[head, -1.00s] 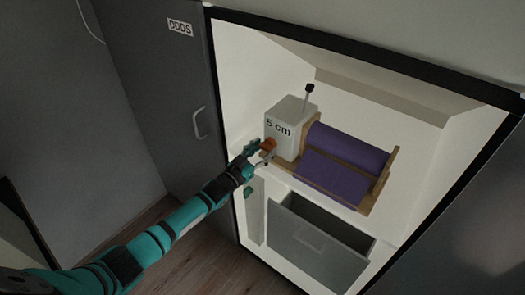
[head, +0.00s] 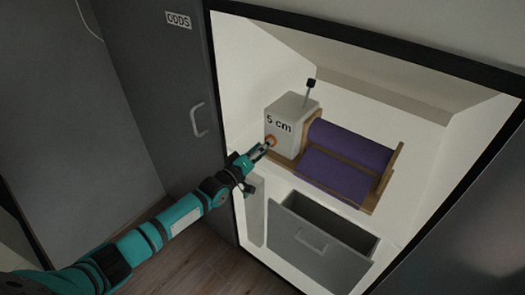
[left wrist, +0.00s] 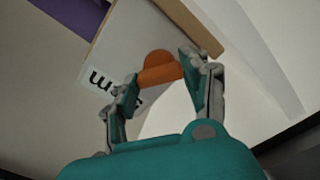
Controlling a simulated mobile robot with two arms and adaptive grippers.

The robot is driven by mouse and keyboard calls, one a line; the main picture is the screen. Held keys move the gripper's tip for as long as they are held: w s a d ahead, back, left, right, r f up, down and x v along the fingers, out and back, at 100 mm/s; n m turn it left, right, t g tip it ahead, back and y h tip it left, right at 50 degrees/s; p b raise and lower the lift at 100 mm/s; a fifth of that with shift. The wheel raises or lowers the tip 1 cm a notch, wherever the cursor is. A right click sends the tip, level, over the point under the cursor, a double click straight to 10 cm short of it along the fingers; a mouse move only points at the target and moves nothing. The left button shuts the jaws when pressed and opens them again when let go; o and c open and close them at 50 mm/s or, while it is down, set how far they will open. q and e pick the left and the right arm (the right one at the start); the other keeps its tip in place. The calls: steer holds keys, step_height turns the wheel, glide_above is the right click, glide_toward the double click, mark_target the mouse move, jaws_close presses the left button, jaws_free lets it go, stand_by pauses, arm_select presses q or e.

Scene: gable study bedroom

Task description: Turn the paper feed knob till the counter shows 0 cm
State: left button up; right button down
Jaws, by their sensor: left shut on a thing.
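The paper feeder has a pale box (head: 290,110) whose front counter reads "5 cm", and a dark-tipped lever (head: 310,86) on top. The orange knob (head: 270,141) sits low on the box's front. My left gripper (head: 264,147) is at the knob. In the left wrist view its two fingers (left wrist: 160,85) are on either side of the orange knob (left wrist: 158,68), shut on it. The counter lettering (left wrist: 101,77) shows upside down and partly hidden there. A purple paper roll (head: 348,146) lies beside the box on a wooden frame. My right gripper is not in view.
The feeder stands in a white cupboard recess with a dark frame. Below it a grey drawer (head: 308,246) stands open. A grey door (head: 150,80) with a handle (head: 198,120) and a "CODS"-like label (head: 178,20) is at the left.

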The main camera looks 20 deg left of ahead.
arm_select(q)
steer(key=shift+f+n+b, duration=0.2)
steer(key=shift+n+b, duration=0.4)
steer(key=shift+n, duration=0.9)
steer(key=o, duration=0.9)
steer(key=shift+o, duration=1.3)
steer(key=shift+s+r, duration=0.1)
steer(key=shift+r, duration=0.15)
